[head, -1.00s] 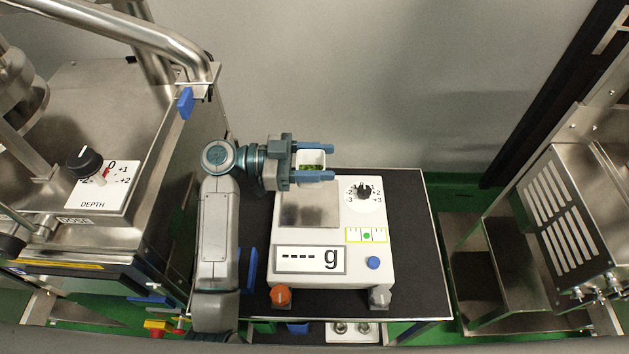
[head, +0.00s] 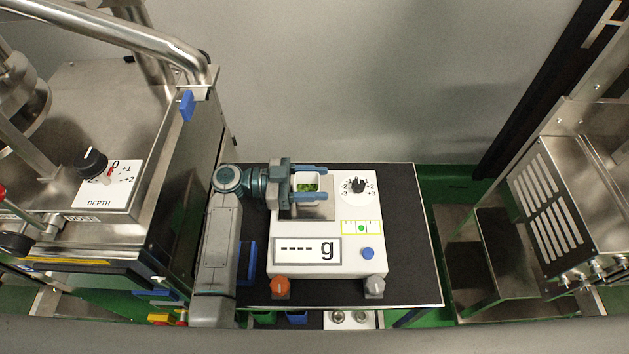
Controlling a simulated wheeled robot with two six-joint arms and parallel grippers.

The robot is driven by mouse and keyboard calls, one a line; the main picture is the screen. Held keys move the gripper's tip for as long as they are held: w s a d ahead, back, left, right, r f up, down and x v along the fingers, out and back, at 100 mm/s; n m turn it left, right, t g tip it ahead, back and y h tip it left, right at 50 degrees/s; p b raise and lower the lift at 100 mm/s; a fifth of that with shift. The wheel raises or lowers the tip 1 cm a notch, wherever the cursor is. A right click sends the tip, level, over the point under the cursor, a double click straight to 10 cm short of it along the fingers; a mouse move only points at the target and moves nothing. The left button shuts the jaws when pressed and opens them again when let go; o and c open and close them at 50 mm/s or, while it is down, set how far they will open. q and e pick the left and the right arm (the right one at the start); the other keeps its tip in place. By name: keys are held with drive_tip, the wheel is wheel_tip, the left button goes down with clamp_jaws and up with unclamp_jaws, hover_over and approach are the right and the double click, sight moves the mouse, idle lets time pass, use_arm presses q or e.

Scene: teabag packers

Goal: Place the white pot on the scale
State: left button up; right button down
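The white pot (head: 306,176) has a square rim and green contents inside. My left gripper (head: 311,182) comes in from the left with one blue finger on each side of the pot, and its fingers appear closed on it. The pot is over the back part of the scale's metal plate (head: 312,212). I cannot tell whether its base touches the plate. The white scale (head: 329,264) shows dashes and "g" on its display (head: 307,251). My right gripper is not in view.
The scale stands on a dark table (head: 409,230) with free room to its right. A steel machine with a depth dial (head: 91,163) stands at the left. Another steel machine (head: 572,200) stands at the right. A grey wall is behind.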

use_arm(q)
drive_tip(key=o, duration=0.4)
drive_tip(key=shift+c, duration=0.2)
drive_tip(key=shift+o, duration=0.2)
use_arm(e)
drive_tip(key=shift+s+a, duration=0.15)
use_arm(q)
drive_tip(key=shift+r, duration=0.1)
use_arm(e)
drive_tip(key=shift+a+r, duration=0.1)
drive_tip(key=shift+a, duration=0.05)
use_arm(q)
drive_tip(key=shift+a, duration=0.25)
drive_tip(key=a+b, duration=0.3)
drive_tip(key=a, duration=0.3)
drive_tip(key=shift+a+f, duration=0.2)
drive_tip(key=shift+a+r+b, duration=0.2)
drive_tip(key=shift+a+b, duration=0.1)
drive_tip(key=shift+b, duration=0.05)
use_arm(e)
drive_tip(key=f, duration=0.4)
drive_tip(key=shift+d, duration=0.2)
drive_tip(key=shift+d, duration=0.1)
